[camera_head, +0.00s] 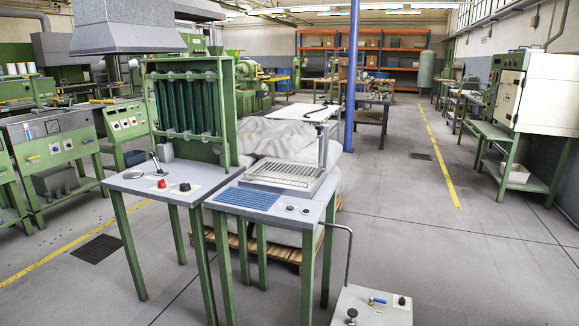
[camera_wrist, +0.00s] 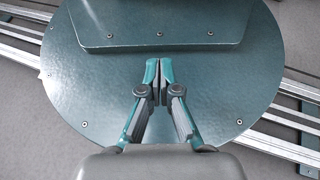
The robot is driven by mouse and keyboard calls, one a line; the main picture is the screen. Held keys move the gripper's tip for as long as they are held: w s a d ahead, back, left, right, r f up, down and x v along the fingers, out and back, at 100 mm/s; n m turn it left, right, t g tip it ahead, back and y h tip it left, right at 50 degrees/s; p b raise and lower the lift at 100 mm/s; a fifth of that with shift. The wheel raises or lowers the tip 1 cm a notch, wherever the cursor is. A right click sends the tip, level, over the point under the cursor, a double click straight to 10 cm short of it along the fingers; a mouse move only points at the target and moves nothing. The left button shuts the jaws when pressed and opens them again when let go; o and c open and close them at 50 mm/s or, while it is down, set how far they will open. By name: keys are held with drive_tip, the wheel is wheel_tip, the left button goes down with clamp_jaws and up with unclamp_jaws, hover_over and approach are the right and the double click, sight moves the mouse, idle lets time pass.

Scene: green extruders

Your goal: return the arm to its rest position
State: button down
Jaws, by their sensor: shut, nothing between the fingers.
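My gripper (camera_wrist: 158,68) shows in the wrist view with its two teal fingertips together and nothing between them. It points over a round blue-grey plate, which looks like my own base, with metal rails on both sides. The gap between fingertips and plate cannot be judged. In the head view neither my arm nor my gripper shows.
Two green-legged benches (camera_head: 158,183) stand ahead, one with a green tube rack (camera_head: 187,105), the other with a wire grid (camera_head: 285,174). A blue post (camera_head: 351,75) rises behind. A grey box (camera_head: 370,308) is low in front. The floor at right (camera_head: 440,260) is clear.

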drive_tip(key=w+r+t+p, duration=0.5)
drive_tip(key=r+p, duration=0.8)
drive_tip(key=p, duration=0.6)
drive_tip(key=shift+w+r+t+p, duration=0.15)
drive_tip(key=shift+w+t+p, duration=0.25)
drive_tip(key=shift+w, duration=0.7)
